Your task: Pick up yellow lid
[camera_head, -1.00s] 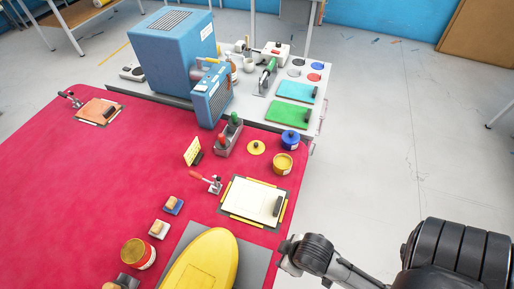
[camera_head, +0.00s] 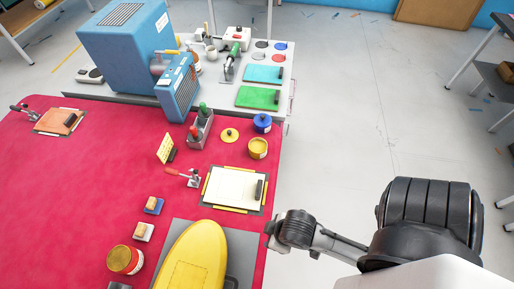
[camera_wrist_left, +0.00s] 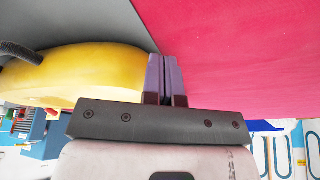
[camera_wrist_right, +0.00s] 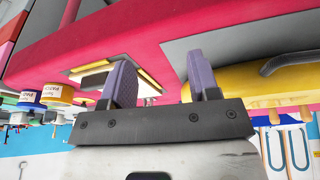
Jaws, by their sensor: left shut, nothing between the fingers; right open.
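The yellow lid (camera_head: 229,135), a flat disc with a dark knob, lies on the red tabletop. It is left of the open yellow can (camera_head: 257,148) and below-left of the blue can (camera_head: 262,122). My right gripper (camera_wrist_right: 161,82) is open and empty in its wrist view. The head view shows my right arm at the lower right, its end by the table's right edge, well apart from the lid. My left gripper (camera_wrist_left: 164,78) is shut and empty in its wrist view, near the yellow board (camera_wrist_left: 90,72); it does not show in the head view.
A clipboard (camera_head: 233,187) lies between my right arm and the cans. A tool caddy (camera_head: 201,128), a yellow sign (camera_head: 165,148) and a red-handled clamp (camera_head: 184,176) stand left of it. The yellow board (camera_head: 195,262) is at the front. Floor right of the table is open.

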